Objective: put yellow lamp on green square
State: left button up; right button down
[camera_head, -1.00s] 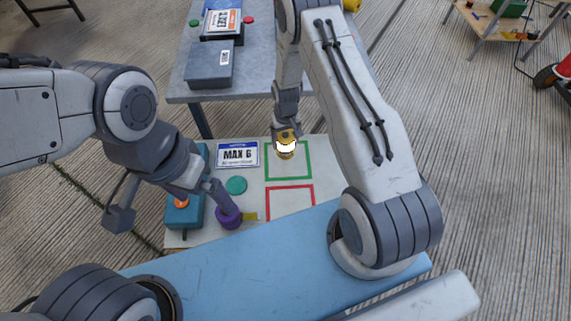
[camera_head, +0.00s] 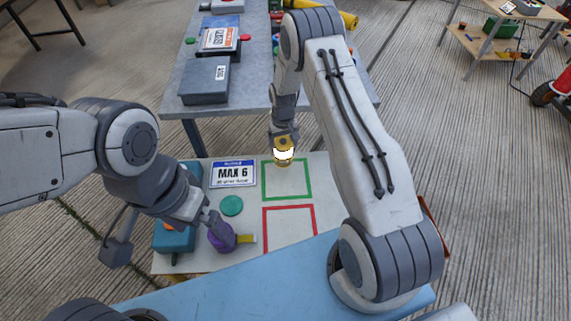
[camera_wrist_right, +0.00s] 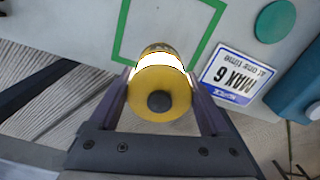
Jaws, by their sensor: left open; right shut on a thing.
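The yellow lamp (camera_head: 283,158), with a bright white band, is held in my right gripper (camera_head: 284,140). In the right wrist view the lamp (camera_wrist_right: 160,95) sits between the two fingers (camera_wrist_right: 165,115), its round yellow end with a dark knob facing the camera. The green square (camera_head: 311,182) is an outline on the pale board. In the head view the lamp overlaps its far edge; its height above the board is unclear. The green outline also shows beyond the lamp in the wrist view (camera_wrist_right: 122,35). My left gripper (camera_head: 165,235) is open over the board's left side.
A red square outline (camera_head: 315,220) lies nearer than the green one. A MAX 6 sign (camera_head: 232,174), green disc (camera_head: 232,206), purple round object (camera_head: 221,238) and teal box (camera_head: 170,238) are to the left. A grey table (camera_head: 250,85) with boxes stands behind.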

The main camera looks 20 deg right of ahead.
jog(key=shift+s+a+f+p, duration=0.15)
jog(key=shift+s+f, duration=0.4)
jog(key=shift+f, duration=0.45)
jog(key=shift+s+f+p, duration=0.2)
jog(key=shift+s+f, duration=0.35)
jog(key=shift+f, duration=0.45)
jog(key=shift+s+a+f+p, duration=0.15)
jog(key=shift+s+f, duration=0.4)
jog(key=shift+f, duration=0.45)
grip_release()
jog(key=shift+f, duration=0.15)
notch_tip(320, 180, up, 12)
jog(key=b, duration=0.1)
notch_tip(320, 180, down, 12)
jog(key=shift+r+p, duration=0.1)
jog(key=shift+p, duration=0.45)
jog(key=shift+r+b, duration=0.3)
jog(key=shift+r, duration=1.7)
